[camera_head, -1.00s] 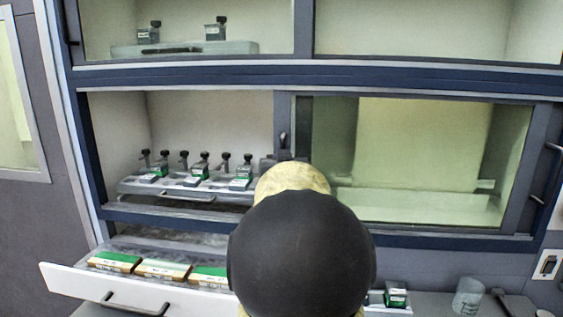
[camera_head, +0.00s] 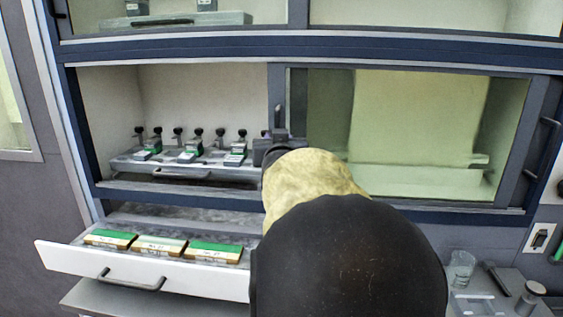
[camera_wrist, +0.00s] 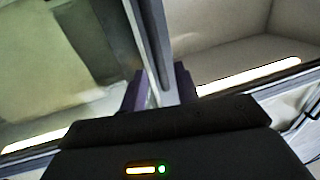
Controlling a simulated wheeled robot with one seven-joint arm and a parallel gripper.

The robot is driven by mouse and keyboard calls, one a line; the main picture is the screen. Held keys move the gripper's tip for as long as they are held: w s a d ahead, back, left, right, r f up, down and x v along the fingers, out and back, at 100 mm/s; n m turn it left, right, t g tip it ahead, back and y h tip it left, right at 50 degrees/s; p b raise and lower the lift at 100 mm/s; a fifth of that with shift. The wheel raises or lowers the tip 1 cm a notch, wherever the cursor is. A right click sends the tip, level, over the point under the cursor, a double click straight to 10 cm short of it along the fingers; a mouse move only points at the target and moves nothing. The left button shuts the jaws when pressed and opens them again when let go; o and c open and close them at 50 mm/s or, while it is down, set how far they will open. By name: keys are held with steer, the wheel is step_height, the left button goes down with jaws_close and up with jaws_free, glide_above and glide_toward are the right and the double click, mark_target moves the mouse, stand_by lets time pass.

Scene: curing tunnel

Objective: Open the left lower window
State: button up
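The left lower window (camera_head: 280,100) is a framed glass pane slid to the right, overlapping the right lower window (camera_head: 420,125). The left half of the lower opening stands uncovered. The pane's left edge carries a dark upright handle (camera_head: 278,116). My gripper (camera_head: 271,151) is at this edge, low on the handle, partly hidden by my arm. In the wrist view my gripper's dark fingers (camera_wrist: 160,88) lie on both sides of a grey upright bar (camera_wrist: 150,45) at the pane's edge and appear shut on it. The exact contact is hard to see.
Inside the uncovered half stands a grey tray (camera_head: 128,164) with several black-knobbed clamps. Below, a white drawer (camera_head: 190,279) is pulled out with green-and-white boxes in it. A glass beaker (camera_head: 461,267) stands at lower right. A window (camera_head: 175,9) above is closed.

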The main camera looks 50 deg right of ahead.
steer(key=p+v, duration=0.8)
steer(key=v, duration=0.4)
steer(key=shift+p, duration=0.3)
steer(key=shift+f, duration=0.1)
steer(key=w+a+f+n+g+y, duration=0.2)
steer(key=w+a+f+y, duration=0.35)
steer(key=f, duration=0.35)
steer(key=s+a+f+n+g+y, duration=0.2)
steer(key=a+f+n+g+y, duration=0.1)
steer(key=a+f, duration=0.5)
steer(key=s+a+f+n+g+y, duration=0.3)
steer(key=a+f+g, duration=0.2)
steer(key=a+f, duration=0.4)
steer(key=a, duration=0.4)
steer(key=shift+g, duration=0.4)
